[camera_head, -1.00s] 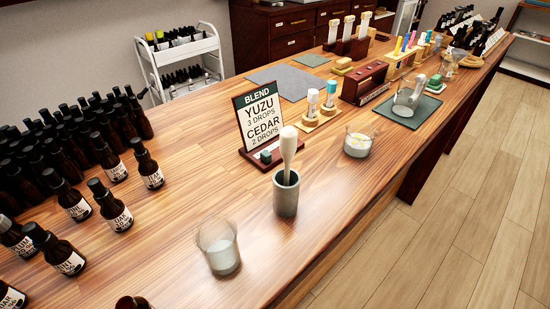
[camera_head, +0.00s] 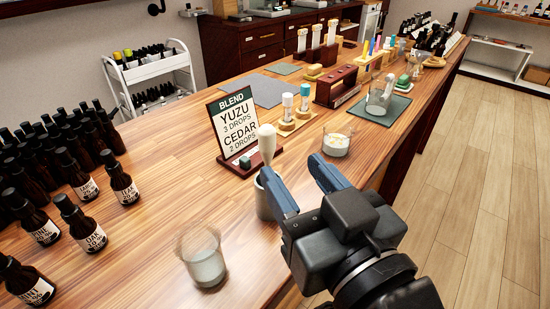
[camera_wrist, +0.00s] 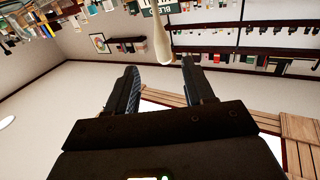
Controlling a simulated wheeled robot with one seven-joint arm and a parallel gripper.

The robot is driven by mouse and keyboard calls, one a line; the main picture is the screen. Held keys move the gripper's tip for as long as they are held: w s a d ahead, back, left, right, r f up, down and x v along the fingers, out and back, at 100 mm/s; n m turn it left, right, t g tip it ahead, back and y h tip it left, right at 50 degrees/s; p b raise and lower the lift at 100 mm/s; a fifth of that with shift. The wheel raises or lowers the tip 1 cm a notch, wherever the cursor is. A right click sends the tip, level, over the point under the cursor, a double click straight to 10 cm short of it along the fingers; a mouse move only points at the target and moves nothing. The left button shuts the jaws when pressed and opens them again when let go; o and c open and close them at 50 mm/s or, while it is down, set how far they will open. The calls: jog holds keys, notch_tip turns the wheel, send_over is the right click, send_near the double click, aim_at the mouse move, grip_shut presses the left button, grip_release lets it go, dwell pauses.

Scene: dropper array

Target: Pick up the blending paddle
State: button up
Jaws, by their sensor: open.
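The blending paddle (camera_head: 267,143) is a pale cream stick with a thick rounded end, standing upright in a grey cup (camera_head: 264,204) near the table's front edge. My gripper (camera_head: 290,170) is open and empty, just right of the paddle in the head view. Its left finger hides part of the cup and the paddle's lower part. In the wrist view the paddle (camera_wrist: 161,38) shows inverted, ahead of the gap between my fingertips (camera_wrist: 159,64). I see no contact with the paddle.
A glass (camera_head: 203,257) stands left of the cup. A blend sign (camera_head: 236,127) stands behind it, and a glass bowl (camera_head: 337,141) is to the right. Dark dropper bottles (camera_head: 82,228) crowd the left. Bare wood lies between bottles and cup.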

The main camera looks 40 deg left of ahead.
aim_at(271, 144)
jog(key=shift+a+r+n, duration=0.3)
jog(key=shift+a+r, duration=0.15)
jog(key=shift+a, duration=0.35)
jog(key=shift+f+p+x, duration=0.15)
jog(key=shift+p+x, duration=0.35)
jog(key=shift+x, duration=1.3)
jog(key=shift+f+p+x, duration=0.2)
jog(key=shift+p+x, duration=0.25)
jog(key=shift+x, duration=1.35)
jog(key=shift+w+d, duration=0.1)
jog(key=shift+c, duration=0.4)
grip_shut()
